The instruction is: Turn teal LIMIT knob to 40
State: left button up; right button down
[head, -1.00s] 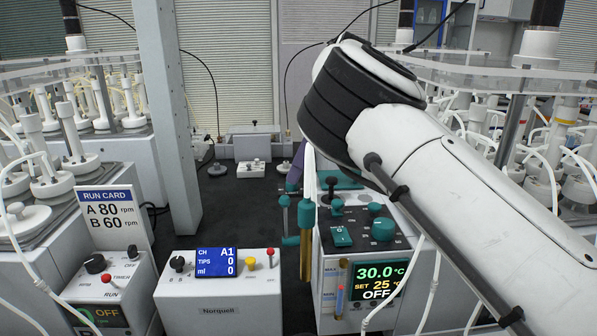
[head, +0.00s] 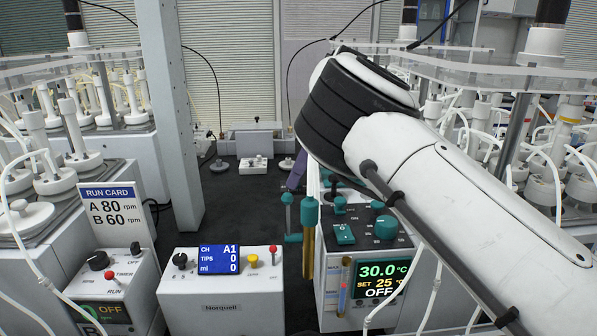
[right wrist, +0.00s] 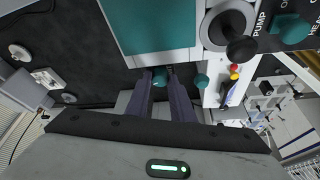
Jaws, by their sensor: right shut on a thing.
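My right arm reaches in from the right in the head view and hides most of its gripper; a purple finger (head: 297,174) shows beside the bath unit (head: 337,268). In the right wrist view the two purple fingers of my right gripper (right wrist: 161,76) are closed on a small teal knob (right wrist: 160,77) at the edge of the unit. Its label and pointer are not readable, so I cannot tell its setting. A second teal knob (right wrist: 200,81) is just to the right, apart from the fingers. My left gripper is not in view.
The unit's display (head: 380,280) reads 30.0 °C, SET 25 °C, OFF. A larger teal knob (head: 385,227) and a teal switch (head: 344,234) are on its top. A black PUMP knob (right wrist: 241,48) is near my fingers.

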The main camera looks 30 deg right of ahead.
jog(key=shift+w+d+n+g+y, duration=0.1)
jog(key=shift+n+g+y, duration=0.2)
jog(key=shift+n, duration=0.8)
jog(key=shift+w+d+n+g+y, duration=0.15)
jog(key=shift+n+g, duration=0.25)
jog(key=shift+n, duration=0.7)
jog(key=shift+a+r+n, duration=0.1)
jog(key=shift+r+n, duration=0.05)
jog(key=shift+n, duration=0.55)
jog(key=shift+n+g, duration=0.3)
jog(key=c, duration=1.5)
grip_release()
jog(key=shift+s, duration=0.1)
jog(key=shift+c, duration=0.2)
